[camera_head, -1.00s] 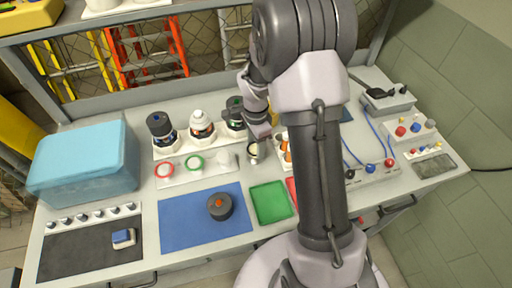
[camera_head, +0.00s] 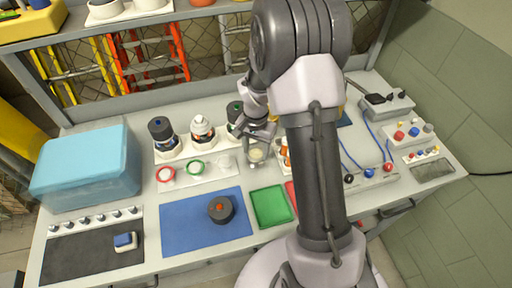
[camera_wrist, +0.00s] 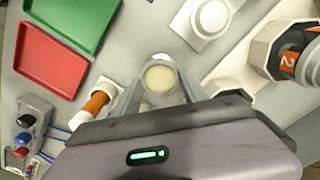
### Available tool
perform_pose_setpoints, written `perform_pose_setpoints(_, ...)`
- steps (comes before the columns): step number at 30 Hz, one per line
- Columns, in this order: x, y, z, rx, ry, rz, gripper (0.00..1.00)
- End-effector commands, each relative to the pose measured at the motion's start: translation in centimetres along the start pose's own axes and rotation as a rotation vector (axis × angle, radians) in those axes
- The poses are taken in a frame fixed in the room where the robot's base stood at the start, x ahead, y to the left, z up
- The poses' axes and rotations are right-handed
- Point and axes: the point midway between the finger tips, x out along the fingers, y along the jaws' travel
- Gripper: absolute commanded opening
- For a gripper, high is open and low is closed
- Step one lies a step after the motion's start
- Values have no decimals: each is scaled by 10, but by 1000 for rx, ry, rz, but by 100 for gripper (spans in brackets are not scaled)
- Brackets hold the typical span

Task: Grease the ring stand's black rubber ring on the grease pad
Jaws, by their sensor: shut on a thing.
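The post also shows without a ring in the wrist view (camera_wrist: 210,17). The grease pad (camera_head: 256,153) is a round cream disc just right of the stand. My gripper (camera_wrist: 160,88) has its fingers on either side of the pad in the wrist view. It is shut on what appears to be the black rubber ring, a thin greyish outline around the disc. Whether ring and pad touch is unclear.
Bottles (camera_head: 202,131) stand behind the ring stand. An orange-banded part (camera_wrist: 96,102) is close beside my fingers. A green tray (camera_head: 271,206) and a red tray (camera_wrist: 47,62) lie in front. A blue mat (camera_head: 185,226) bears a dark round part (camera_head: 221,209).

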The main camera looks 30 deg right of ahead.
Motion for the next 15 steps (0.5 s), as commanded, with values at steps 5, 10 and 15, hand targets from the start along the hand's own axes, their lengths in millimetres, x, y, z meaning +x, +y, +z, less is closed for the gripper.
perform_pose_setpoints(5, 2, 0, 0, 36, -1, 0, 14)
perform_pose_setpoints(10, 5, 0, 0, 226, 0, 0, 14)
perform_pose_setpoints(15, 4, 0, 0, 380, -1, 0, 14)
